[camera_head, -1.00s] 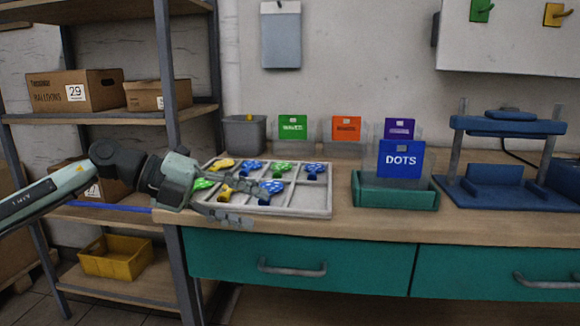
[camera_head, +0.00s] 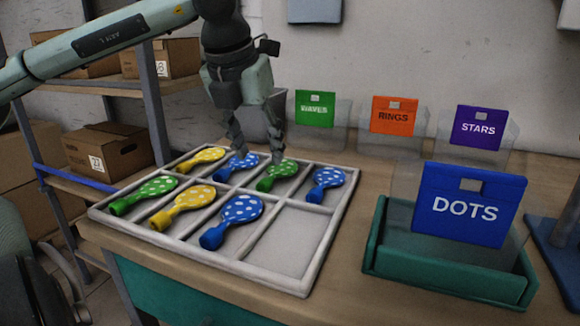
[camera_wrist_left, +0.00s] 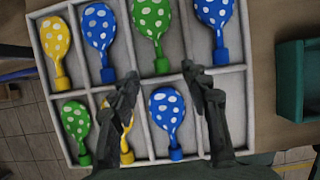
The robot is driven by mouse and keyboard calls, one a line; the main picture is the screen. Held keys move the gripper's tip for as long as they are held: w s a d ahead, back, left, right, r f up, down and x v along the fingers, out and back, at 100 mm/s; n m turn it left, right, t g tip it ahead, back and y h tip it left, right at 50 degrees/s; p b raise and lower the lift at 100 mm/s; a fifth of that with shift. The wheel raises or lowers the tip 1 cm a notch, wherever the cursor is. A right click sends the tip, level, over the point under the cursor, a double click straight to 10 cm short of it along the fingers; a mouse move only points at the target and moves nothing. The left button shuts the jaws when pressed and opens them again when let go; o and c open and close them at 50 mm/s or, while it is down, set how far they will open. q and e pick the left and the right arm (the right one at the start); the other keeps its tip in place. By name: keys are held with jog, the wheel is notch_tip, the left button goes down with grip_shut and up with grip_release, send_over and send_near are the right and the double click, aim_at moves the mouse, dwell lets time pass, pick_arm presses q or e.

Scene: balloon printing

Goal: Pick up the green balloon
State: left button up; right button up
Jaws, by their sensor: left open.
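A white divided tray (camera_head: 275,284) lies on the workbench with spotted balloons in its compartments. One green balloon (camera_head: 277,176) lies in the back row between two blue ones; it also shows at the top of the left wrist view (camera_wrist_left: 152,20). A second green balloon (camera_head: 142,195) lies at the front left, and in the left wrist view (camera_wrist_left: 76,122) at lower left. My left gripper (camera_head: 258,154) points down, open and empty, over the back row. In the left wrist view its fingertips (camera_wrist_left: 160,76) straddle the back-row green balloon's neck line. My right gripper is not seen.
Blue balloons (camera_head: 237,213) and yellow balloons (camera_head: 183,206) fill neighbouring compartments; the front right one is empty. A teal bin (camera_head: 440,278) with a blue DOTS sign stands right of the tray. WAVES (camera_head: 315,108), RINGS and STARS signs stand behind. Shelves with boxes (camera_head: 108,150) are left.

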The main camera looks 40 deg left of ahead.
aim_at(264, 180)
pick_arm(q)
jog(key=x, duration=0.3)
jog(key=s+x, duration=0.1)
jog(key=x, duration=0.2)
jog(key=shift+d+f+p, duration=0.15)
jog(key=shift+f+p, duration=0.15)
jog(key=shift+f, duration=0.1)
jog(key=shift+w+f, duration=0.1)
jog(key=shift+w, duration=0.05)
jog(key=c, duration=0.8)
jog(key=shift+c, duration=0.2)
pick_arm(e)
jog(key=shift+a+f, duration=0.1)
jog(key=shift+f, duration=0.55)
